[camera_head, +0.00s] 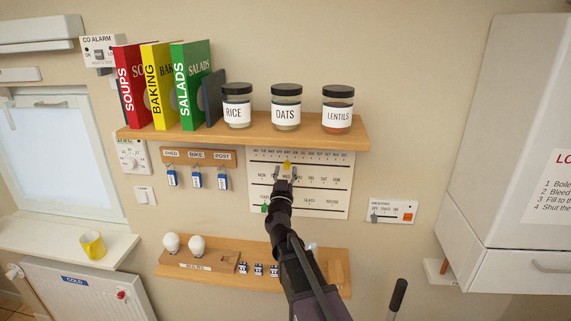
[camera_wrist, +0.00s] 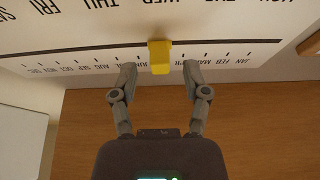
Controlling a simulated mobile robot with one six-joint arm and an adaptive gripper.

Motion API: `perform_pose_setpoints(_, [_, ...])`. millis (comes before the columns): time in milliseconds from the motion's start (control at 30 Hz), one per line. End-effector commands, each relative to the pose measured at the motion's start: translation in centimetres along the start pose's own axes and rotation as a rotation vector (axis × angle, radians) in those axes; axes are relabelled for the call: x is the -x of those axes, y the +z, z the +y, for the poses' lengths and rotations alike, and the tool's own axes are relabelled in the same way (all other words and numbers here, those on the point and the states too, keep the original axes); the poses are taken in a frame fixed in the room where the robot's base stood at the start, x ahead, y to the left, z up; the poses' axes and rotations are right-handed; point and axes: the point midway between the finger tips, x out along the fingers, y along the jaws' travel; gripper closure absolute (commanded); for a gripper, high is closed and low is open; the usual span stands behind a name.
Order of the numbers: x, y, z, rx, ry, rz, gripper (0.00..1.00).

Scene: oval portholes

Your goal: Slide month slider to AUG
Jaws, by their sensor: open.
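The month slider is a yellow tab (camera_head: 287,164) on the top row of the white wall calendar board (camera_head: 335,168). In the wrist view, upside down, the yellow tab (camera_wrist: 160,58) covers part of the month scale around MAY, with APR beside it on the right. AUG (camera_wrist: 106,65) lies to its left in that view. My gripper (camera_head: 285,175) is open and empty in front of the board. In the wrist view its two fingertips (camera_wrist: 160,69) stand on either side of the tab, with gaps showing between each finger and the tab.
A wooden shelf (camera_head: 205,137) with books and jars juts out just above the board. A green slider (camera_head: 265,208) sits on the lower row. Hooks with blue tags (camera_head: 196,181) hang to the left. A lower shelf (camera_head: 205,281) holds white bulbs.

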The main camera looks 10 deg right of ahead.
Motion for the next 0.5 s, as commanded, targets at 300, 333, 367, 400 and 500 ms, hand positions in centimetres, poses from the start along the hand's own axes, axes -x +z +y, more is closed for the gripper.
perform_pose_setpoints(300, [-1.9, 0.0, -0.1, 0.000, -0.001, 0.001, 0.40])
perform_pose_setpoints(333, [-1.9, 0.0, -0.1, 0.000, -0.001, 0.001, 0.40])
perform_pose_setpoints(367, [-1.9, 0.0, -0.1, 0.000, -0.001, 0.001, 0.40])
perform_pose_setpoints(400, [-1.9, 0.0, -0.1, 0.000, -0.001, 0.001, 0.40])
perform_pose_setpoints(500, [-1.9, 0.0, -0.1, 0.000, -0.001, 0.001, 0.40])
